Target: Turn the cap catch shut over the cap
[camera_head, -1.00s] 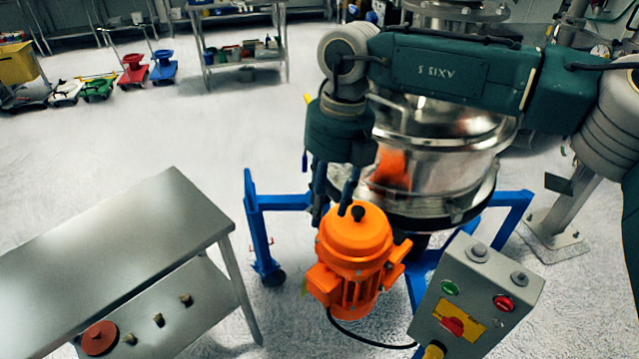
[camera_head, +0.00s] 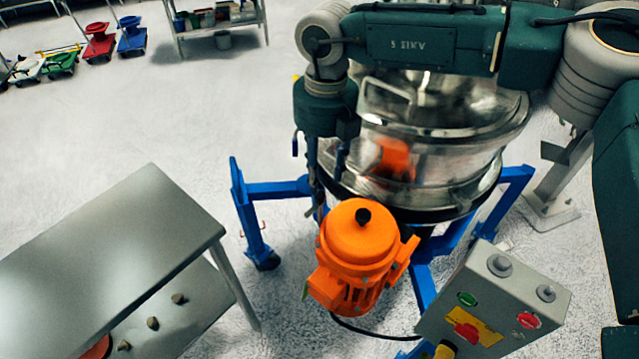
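The sifter (camera_head: 470,165) is a shiny steel drum on a blue frame, behind my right arm. An orange motor (camera_head: 357,245) with a black knob on top stands at its front. My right gripper (camera_head: 328,182) points down at the drum's left front side, above and behind the motor. Its two dark fingers look apart, with nothing visible held between them. I cannot make out the cap or its catch; the arm and gripper cover part of that side. My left gripper is not in view.
A grey control box (camera_head: 490,300) with green and red buttons stands at the lower right. A steel table (camera_head: 120,250) is at the lower left, with small pieces on its lower shelf. Blue frame legs (camera_head: 250,215) stick out beside the sifter.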

